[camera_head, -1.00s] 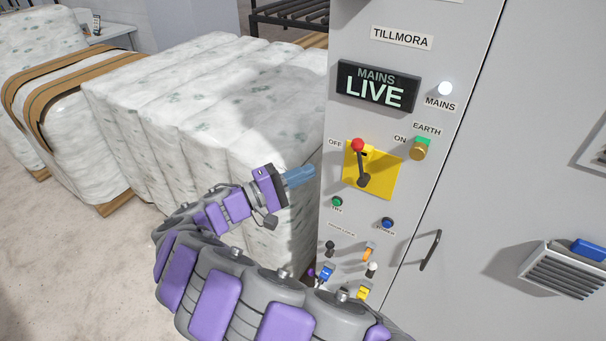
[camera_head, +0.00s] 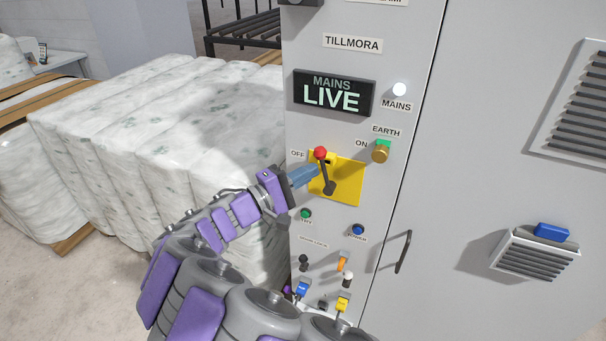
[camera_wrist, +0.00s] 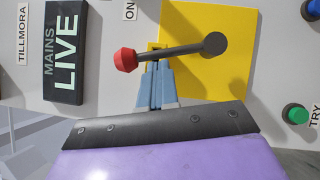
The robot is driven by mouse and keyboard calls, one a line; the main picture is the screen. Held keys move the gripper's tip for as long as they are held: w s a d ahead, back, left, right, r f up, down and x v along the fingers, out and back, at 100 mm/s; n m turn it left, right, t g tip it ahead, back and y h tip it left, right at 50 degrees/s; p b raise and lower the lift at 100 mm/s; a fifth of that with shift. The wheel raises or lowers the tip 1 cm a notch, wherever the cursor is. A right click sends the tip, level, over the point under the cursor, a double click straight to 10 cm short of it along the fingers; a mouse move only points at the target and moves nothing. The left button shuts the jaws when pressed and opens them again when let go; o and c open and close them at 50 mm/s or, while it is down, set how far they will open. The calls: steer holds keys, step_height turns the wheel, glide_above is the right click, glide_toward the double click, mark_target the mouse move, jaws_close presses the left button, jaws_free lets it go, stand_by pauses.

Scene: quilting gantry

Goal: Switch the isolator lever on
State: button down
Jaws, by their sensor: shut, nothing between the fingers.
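The isolator lever (camera_head: 325,171) is a dark shaft with a red knob (camera_head: 320,153), on a yellow plate (camera_head: 350,182) of the grey cabinet front. It points up and leans slightly left, to the OFF label (camera_head: 297,153); the ON label (camera_head: 361,143) is right of it. My gripper (camera_head: 315,171) is shut and empty, its blue fingers close to the lever's left side, below the knob. In the wrist view, turned sideways, the finger tips (camera_wrist: 155,78) lie right by the shaft (camera_wrist: 175,51), near the red knob (camera_wrist: 126,60). Whether they touch is unclear.
A lit MAINS LIVE sign (camera_head: 333,93) and a white lamp (camera_head: 399,89) are above. A brass EARTH knob (camera_head: 381,153) sits right of the lever. Buttons and small switches (camera_head: 303,288) lie below. Wrapped bales (camera_head: 150,150) stand left of the cabinet.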

steer(key=shift+a, duration=0.15)
steer(key=d+m, duration=0.1)
steer(key=d+r+m+g+y+b, duration=0.1)
steer(key=m, duration=0.1)
steer(key=shift+s+b, duration=0.3)
steer(key=shift+a, duration=0.1)
stand_by(0.3)
